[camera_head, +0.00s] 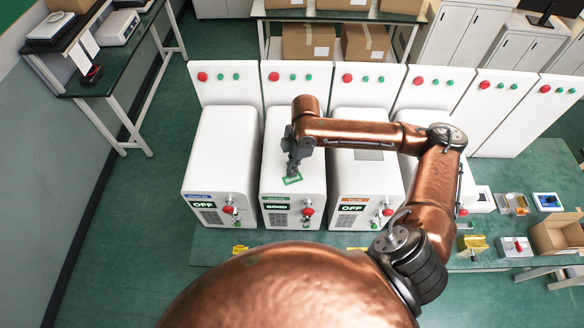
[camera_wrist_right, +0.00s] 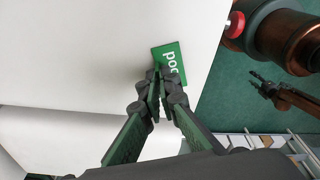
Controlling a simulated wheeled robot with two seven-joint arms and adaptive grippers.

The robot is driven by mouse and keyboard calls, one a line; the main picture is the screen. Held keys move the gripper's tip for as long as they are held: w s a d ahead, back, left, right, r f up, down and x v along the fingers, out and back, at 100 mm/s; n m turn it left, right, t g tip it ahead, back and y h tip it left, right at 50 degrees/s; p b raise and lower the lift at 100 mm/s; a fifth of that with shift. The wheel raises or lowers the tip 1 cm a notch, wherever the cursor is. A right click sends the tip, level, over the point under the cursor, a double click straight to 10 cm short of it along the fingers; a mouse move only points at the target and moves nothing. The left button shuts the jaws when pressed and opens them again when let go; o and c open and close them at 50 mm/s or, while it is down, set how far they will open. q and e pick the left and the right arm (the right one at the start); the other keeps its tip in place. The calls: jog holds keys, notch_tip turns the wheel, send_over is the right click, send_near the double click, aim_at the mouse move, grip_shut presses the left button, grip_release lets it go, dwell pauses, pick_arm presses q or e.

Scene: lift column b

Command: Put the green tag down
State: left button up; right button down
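The green tag (camera_head: 293,179) has white lettering, partly covered by the fingers. It also shows in the right wrist view (camera_wrist_right: 172,62), against a white machine surface. My right gripper (camera_head: 292,168) has its fingertips closed together on the tag's edge; it also shows in the right wrist view (camera_wrist_right: 158,78). The tag is over the front part of the top of the white machine (camera_head: 280,135) whose display reads GOOD. I cannot tell whether it touches that top. My left gripper (camera_wrist_right: 258,80) appears small at the right of the wrist view, away from the tag; its opening is unclear.
White machines reading OFF stand on the left (camera_head: 220,150) and right (camera_head: 352,185) of this one. Red knobs (camera_head: 308,212) stick out from the fronts. A green bench (camera_head: 345,239) runs below, with small boxes (camera_head: 512,246) and a cardboard box (camera_head: 556,236) at right.

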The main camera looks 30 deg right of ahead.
jog(key=c, duration=2.2)
grip_release()
jog(key=shift+o, duration=0.2)
notch_tip(320, 180, up, 12)
jog(key=d+b, duration=0.1)
jog(key=shift+d+b, duration=0.35)
jog(key=shift+d, duration=0.05)
jog(key=shift+s, duration=0.2)
